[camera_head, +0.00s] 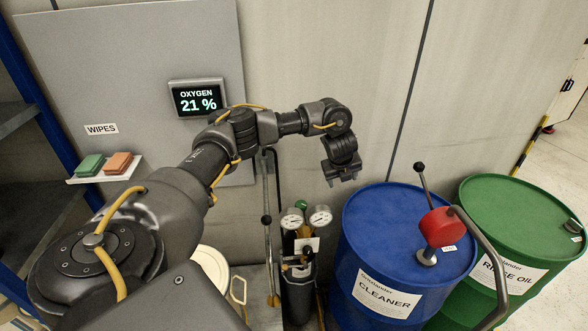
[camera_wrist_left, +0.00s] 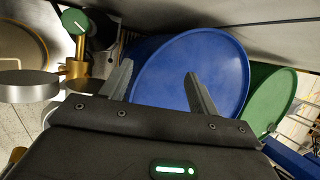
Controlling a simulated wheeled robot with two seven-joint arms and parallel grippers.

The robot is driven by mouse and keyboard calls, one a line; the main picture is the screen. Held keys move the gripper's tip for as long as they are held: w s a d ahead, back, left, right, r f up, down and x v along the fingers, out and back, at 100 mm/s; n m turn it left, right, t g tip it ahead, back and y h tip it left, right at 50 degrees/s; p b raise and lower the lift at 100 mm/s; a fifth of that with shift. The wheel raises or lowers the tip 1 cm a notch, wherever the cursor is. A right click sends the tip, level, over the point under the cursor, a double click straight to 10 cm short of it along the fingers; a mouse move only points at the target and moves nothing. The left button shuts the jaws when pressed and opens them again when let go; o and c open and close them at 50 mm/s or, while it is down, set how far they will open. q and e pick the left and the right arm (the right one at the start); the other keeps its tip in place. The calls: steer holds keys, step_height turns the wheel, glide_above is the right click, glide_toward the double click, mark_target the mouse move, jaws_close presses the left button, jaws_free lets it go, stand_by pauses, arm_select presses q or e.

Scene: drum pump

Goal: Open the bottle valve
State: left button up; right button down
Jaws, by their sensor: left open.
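The gas bottle (camera_head: 298,297) is a dark cylinder standing left of the blue drum. In the left wrist view the green knob (camera_wrist_left: 75,22) sits on a brass valve body (camera_wrist_left: 77,68) at the upper left. My left gripper (camera_head: 343,178) is above and to the right of the valve, pointing down near the blue drum's rear edge. Its two fingers (camera_wrist_left: 160,82) are apart with nothing between them, and the knob lies outside them. My right gripper is not in view.
A blue CLEANER drum (camera_head: 372,235) carries a red hand pump (camera_head: 440,228). A green drum (camera_head: 510,215) stands to its right. A trolley handle (camera_head: 267,218) rises beside the bottle. An oxygen display (camera_head: 197,98) and a wipes shelf (camera_head: 104,170) are on the wall.

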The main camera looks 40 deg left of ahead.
arm_select(q)
steer(key=s+a+f+g+y, duration=0.2)
steer(key=s+a+f+g, duration=0.1)
steer(key=s+a, duration=0.5)
steer(key=n+b, duration=0.1)
steer(key=b, duration=0.1)
glide_above(301, 204)
steer(key=s+d, duration=0.2)
steer(key=d, duration=0.1)
step_height(301, 204, down, 6)
steer(key=a+f, duration=0.1)
steer(key=w+a+f+p, duration=0.1)
steer(key=f, duration=0.1)
steer(key=shift+w, duration=0.2)
steer(key=shift+x, duration=0.8)
steer(key=shift+w+d, duration=0.1)
steer(key=shift+c, duration=0.3)
steer(key=c, duration=0.9)
steer(key=shift+t, duration=0.3)
